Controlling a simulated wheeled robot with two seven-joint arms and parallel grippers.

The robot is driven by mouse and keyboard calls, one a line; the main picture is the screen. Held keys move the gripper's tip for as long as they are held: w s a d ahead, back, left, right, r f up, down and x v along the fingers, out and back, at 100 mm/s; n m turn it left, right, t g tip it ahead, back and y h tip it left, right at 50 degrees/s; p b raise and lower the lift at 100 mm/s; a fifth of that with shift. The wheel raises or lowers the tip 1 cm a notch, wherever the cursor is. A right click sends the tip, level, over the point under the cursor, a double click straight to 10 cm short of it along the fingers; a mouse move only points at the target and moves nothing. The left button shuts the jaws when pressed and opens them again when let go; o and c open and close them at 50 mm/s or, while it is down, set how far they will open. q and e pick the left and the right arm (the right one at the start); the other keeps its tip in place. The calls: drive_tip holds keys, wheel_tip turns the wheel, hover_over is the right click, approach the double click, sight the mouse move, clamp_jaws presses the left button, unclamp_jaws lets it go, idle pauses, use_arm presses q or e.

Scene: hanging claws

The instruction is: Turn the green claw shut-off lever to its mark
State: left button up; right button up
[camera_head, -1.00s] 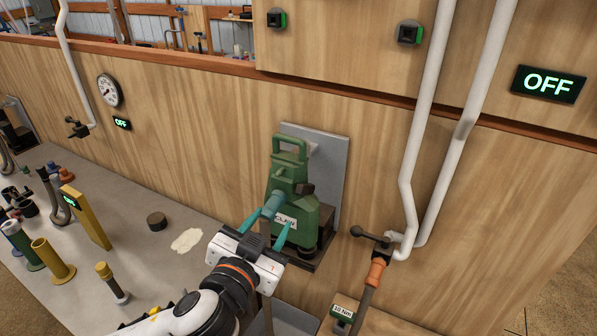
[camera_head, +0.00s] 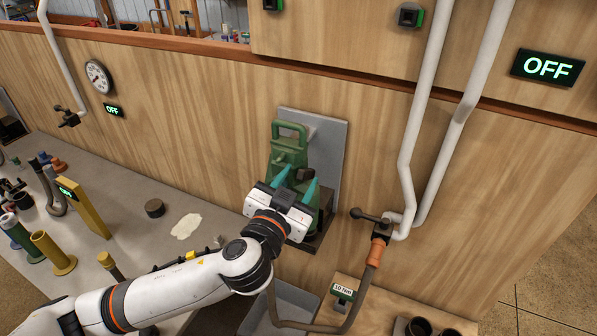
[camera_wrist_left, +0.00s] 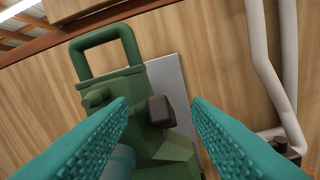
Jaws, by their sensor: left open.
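The green claw (camera_head: 286,147) stands upright against a grey plate on the wooden wall, with a looped handle on top. In the left wrist view its green body (camera_wrist_left: 110,85) fills the left and middle. A dark brown lever-like block (camera_wrist_left: 160,110) juts from it, between my fingers in the picture; I cannot tell whether this is the shut-off lever, and I see no clear mark. My left gripper (camera_head: 297,178) is open in front of the claw, its teal fingers covering the claw's middle. No grip on anything shows. My right gripper is out of view.
White pipes (camera_head: 410,150) run down the wall at right to a dark valve handle (camera_head: 370,215) with a hose. A grey bin (camera_head: 285,303) and a 10 Nm box (camera_head: 343,291) are below. The bench at left holds a yellow post (camera_head: 88,212) and several fittings.

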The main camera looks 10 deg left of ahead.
sight(303, 170)
use_arm(q)
drive_tip(key=shift+w+d, duration=0.2)
drive_tip(key=shift+w, duration=0.25)
clamp_jaws()
drive_tip(key=shift+w+r+g, duration=0.2)
drive_tip(key=shift+r+g, duration=0.15)
drive_tip(key=shift+g, duration=0.25)
drive_tip(key=shift+w+d+r+g+y, duration=0.15)
drive_tip(key=shift+r+g, duration=0.1)
drive_tip(key=shift+g, duration=0.15)
drive_tip(key=shift+w+a+r+g+y, duration=0.1)
drive_tip(key=shift+r+g+y, duration=0.1)
drive_tip(key=shift+g, duration=0.2)
drive_tip(key=shift+w+d+r+g, duration=0.1)
drive_tip(key=shift+w+g, duration=0.15)
drive_tip(key=shift+g, duration=0.35)
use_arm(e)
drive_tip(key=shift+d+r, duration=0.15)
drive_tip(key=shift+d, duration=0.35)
use_arm(q)
unclamp_jaws()
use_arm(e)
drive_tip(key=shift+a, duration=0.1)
